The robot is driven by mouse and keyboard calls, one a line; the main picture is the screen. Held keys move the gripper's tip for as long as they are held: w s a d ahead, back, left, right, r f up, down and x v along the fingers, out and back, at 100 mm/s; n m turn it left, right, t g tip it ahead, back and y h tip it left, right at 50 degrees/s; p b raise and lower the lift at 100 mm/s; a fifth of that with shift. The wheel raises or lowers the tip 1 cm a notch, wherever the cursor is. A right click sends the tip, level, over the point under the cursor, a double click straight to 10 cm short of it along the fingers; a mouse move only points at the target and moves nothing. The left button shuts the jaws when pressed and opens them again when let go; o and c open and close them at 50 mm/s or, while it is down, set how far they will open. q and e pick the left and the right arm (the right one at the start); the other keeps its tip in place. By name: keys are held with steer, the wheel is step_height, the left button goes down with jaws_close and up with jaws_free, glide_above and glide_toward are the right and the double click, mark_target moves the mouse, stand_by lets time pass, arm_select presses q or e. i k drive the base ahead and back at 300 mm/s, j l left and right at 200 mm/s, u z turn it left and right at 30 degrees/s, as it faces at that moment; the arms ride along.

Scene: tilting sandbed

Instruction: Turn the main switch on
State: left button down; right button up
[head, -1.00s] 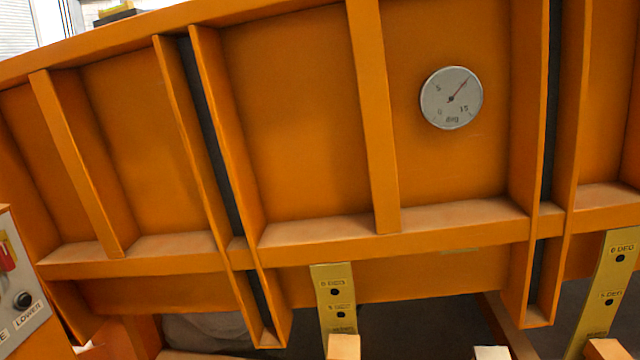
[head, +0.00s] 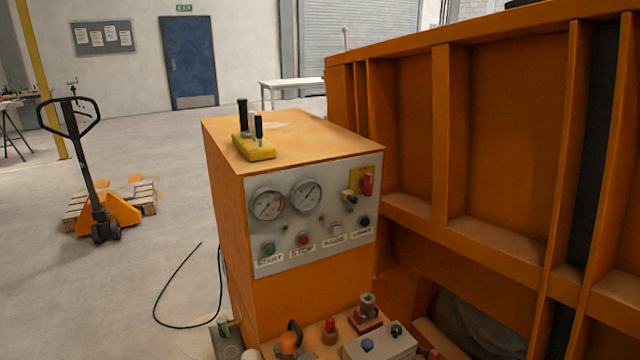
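A red switch handle (head: 367,184) on a yellow backing plate (head: 355,180) sits at the upper right of the grey control panel (head: 330,215); it looks like the main switch. The handle appears upright, but it is too small to read its marked position. The panel is on the front of an orange cabinet (head: 300,310). Neither of my grippers shows in the head view.
The panel also has two gauges (head: 267,204) and a row of labelled buttons. The orange sandbed (head: 405,100) stands close on the right. Hydraulic fittings and a grey box (head: 378,344) are below the panel. A pallet truck (head: 100,200) and open floor lie left.

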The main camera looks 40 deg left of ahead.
mark_target(367, 181)
steer(key=u, duration=1.1)
steer(key=z, duration=0.35)
